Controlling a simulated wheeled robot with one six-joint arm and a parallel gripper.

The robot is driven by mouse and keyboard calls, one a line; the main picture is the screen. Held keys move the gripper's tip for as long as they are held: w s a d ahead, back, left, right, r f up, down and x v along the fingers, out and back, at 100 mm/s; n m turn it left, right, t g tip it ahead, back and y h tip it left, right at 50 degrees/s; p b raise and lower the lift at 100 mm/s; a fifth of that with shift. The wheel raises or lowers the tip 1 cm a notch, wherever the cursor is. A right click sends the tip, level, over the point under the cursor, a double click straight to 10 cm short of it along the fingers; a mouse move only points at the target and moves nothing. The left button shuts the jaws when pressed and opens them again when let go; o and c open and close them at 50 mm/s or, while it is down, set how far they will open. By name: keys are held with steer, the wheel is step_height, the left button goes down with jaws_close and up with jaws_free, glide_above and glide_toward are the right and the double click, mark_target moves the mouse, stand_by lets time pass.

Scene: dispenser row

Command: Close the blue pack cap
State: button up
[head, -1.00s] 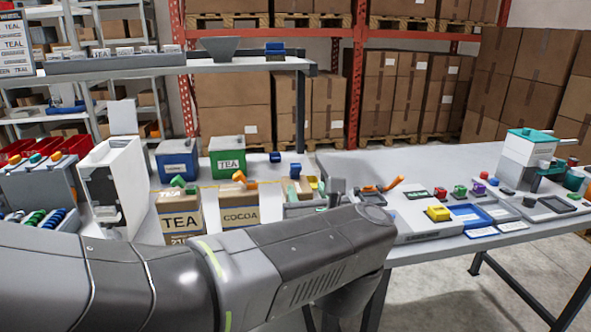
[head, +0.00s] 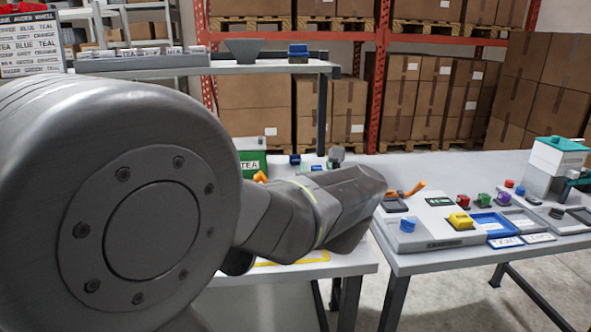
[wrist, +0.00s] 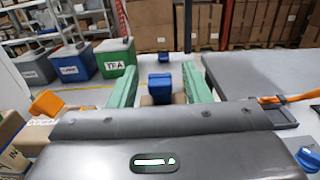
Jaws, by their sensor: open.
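In the wrist view, a blue cap (wrist: 160,82) stands between my fingers, above the top of a brown pack (wrist: 160,99). I cannot tell how far the cap is tilted, and the pack's lower part is hidden behind my wrist. My gripper (wrist: 157,68) is open, with one green finger on each side of the cap. I see no clear contact between fingers and cap. In the head view, my arm hides the pack.
An orange cap (wrist: 46,103) on the cocoa pack (wrist: 38,132) is left of my gripper. Behind are a green tea bin (wrist: 115,58) and a blue bin (wrist: 74,66). Another blue item (wrist: 163,57) lies farther back. The right table (head: 440,170) carries a blue tray (head: 492,225).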

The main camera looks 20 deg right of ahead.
jaws_close()
steer(key=p, duration=0.3)
steer(key=shift+r+g, duration=0.3)
steer(key=shift+g, duration=0.1)
steer(key=shift+w+r+p, duration=0.1)
steer(key=shift+p, duration=0.7)
steer(key=g+p, duration=0.1)
steer(key=p, duration=0.3)
steer(key=shift+w+r+g+y+p, duration=0.1)
steer(key=shift+r+g+y+p, duration=0.05)
steer(key=shift+g+y+p, duration=0.2)
steer(key=g+p, duration=0.1)
steer(key=p, duration=0.3)
steer(key=g+p, duration=0.1)
steer(key=p, duration=0.3)
steer(key=shift+w+g, duration=0.25)
steer(key=shift+d+y+p, duration=0.1)
steer(key=shift+y+p, duration=0.15)
steer(key=shift+p, duration=0.2)
steer(key=shift+w+f+g+p, duration=0.1)
steer(key=shift+f+g+p, duration=0.35)
steer(key=shift+p, duration=0.55)
